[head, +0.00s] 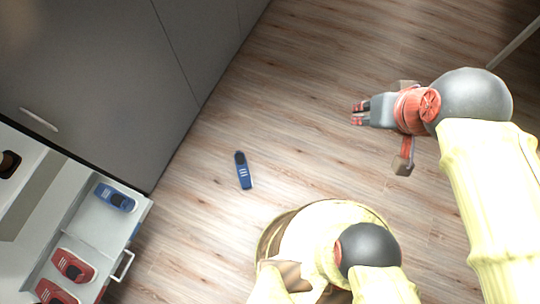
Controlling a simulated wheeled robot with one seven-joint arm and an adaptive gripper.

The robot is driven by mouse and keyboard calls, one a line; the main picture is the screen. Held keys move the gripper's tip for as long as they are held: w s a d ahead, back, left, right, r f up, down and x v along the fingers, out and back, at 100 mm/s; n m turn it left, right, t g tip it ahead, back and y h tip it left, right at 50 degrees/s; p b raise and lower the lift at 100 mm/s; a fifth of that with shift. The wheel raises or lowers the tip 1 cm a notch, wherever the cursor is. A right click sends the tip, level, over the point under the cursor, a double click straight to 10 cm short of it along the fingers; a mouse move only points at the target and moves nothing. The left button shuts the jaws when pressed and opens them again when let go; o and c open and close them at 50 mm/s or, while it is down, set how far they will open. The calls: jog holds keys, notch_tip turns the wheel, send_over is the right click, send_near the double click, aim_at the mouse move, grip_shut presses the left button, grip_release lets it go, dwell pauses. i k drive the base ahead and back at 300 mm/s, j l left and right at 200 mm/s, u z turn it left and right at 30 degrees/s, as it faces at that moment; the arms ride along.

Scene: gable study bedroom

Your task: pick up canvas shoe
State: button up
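A blue canvas shoe (243,170) with white stripes and a dark opening lies alone on the wood floor, left of the middle of the head view. Another blue shoe (115,198) and two red shoes (73,266) (54,293) sit on the pale open drawer or rack at the lower left. My gripper (357,113) is up and to the right of the floor shoe, well apart from it, with its fingers pointing left. A small gap shows between its fingertips and nothing is held there.
A grey cabinet (110,75) fills the upper left, its edge running diagonally. The pale drawer (92,215) juts out at the lower left with a metal handle (123,265). A thin pale leg (513,42) stands at the upper right. Floor around the lone shoe is clear.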

aim_at(244, 177)
jog(key=i+l+z, duration=0.2)
jog(key=i+l, duration=0.2)
jog(key=i+l+z, duration=0.2)
jog(key=i, duration=0.45)
jog(key=i+u, duration=0.25)
jog(key=u, duration=0.15)
jog(key=i+u, duration=0.2)
jog(key=u, duration=0.2)
jog(key=i+l+u, duration=0.2)
jog(key=u, duration=0.2)
jog(key=i+j+u, duration=0.1)
jog(key=u, duration=0.35)
jog(key=i+u, duration=0.25)
jog(key=u, duration=0.25)
jog(key=i+u, duration=0.15)
jog(key=u, duration=0.3)
jog(key=i+l+u, duration=0.15)
jog(key=u, duration=0.3)
jog(key=i+l+u, duration=0.15)
jog(key=u, duration=0.35)
jog(key=i+l+u, duration=0.3)
jog(key=u, duration=0.15)
